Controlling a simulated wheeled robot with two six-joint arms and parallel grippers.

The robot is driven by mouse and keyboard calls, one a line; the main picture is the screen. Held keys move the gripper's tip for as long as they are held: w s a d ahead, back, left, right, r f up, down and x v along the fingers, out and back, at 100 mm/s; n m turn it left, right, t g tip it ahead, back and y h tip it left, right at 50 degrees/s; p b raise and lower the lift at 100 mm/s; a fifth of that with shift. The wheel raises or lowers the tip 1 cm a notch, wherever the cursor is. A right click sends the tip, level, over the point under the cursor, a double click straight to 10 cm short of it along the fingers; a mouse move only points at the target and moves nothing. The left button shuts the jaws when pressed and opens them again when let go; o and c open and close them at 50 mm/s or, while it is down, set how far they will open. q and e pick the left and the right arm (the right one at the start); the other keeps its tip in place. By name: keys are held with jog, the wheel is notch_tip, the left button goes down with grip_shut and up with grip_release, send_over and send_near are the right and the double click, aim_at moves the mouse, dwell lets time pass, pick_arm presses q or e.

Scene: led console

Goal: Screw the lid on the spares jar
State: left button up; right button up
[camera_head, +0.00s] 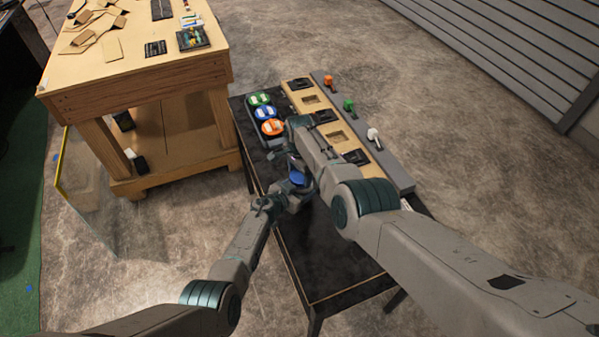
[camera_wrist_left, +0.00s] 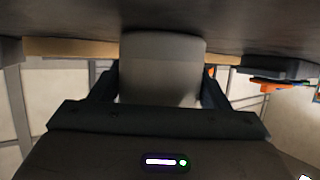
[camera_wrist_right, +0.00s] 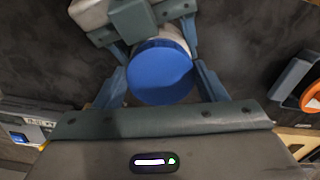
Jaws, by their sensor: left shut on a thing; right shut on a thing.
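The jar is a pale grey cylinder (camera_wrist_left: 162,70) between the fingers of my left gripper (camera_wrist_left: 160,90), which is shut on it. A round blue lid (camera_wrist_right: 160,72) covers the top of the pale jar body in the right wrist view; it also shows in the head view (camera_head: 296,178). My right gripper (camera_wrist_right: 161,88) is shut on the lid, with a finger at each side of it. My left gripper also shows at the top of the right wrist view (camera_wrist_right: 135,18), holding the jar below the lid. I cannot tell how tightly the lid sits on the jar.
The black table (camera_head: 335,268) has clear space at its front. A tray with green (camera_head: 259,99), blue (camera_head: 265,113) and orange (camera_head: 272,127) round pieces lies behind my grippers. A wooden board (camera_head: 311,99) and a grey strip with switches (camera_head: 385,160) run along the right. A wooden workbench (camera_head: 135,80) stands left.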

jog(key=m, duration=0.6)
jog(key=shift+w+a, duration=0.1)
jog(key=shift+w, duration=0.05)
jog(key=o, duration=1)
jog(key=shift+c, duration=0.2)
jog(key=shift+r, duration=2.3)
jog(key=shift+c, duration=0.4)
